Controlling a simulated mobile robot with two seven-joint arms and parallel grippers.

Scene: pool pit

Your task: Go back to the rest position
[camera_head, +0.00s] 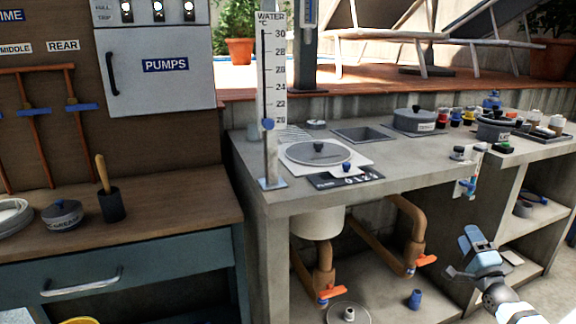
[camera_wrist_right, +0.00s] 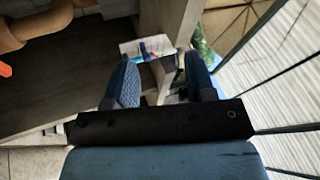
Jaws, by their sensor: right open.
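My right gripper (camera_head: 462,258) is in front of the lower right part of the concrete counter (camera_head: 405,180) in the head view, at about the height of its lower shelf. In the right wrist view its two blue fingers (camera_wrist_right: 162,85) stand apart with nothing between them. A pale plate with small blue and red parts shows beyond the fingertips (camera_wrist_right: 145,47), apart from them. My left gripper is in neither view.
Under the counter are brown pipes with orange valve handles (camera_head: 331,292) and a small blue item (camera_head: 415,299). A water thermometer (camera_head: 270,100) stands at the counter's left corner. A wooden workbench (camera_head: 160,200) is at left. Open floor lies at lower right.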

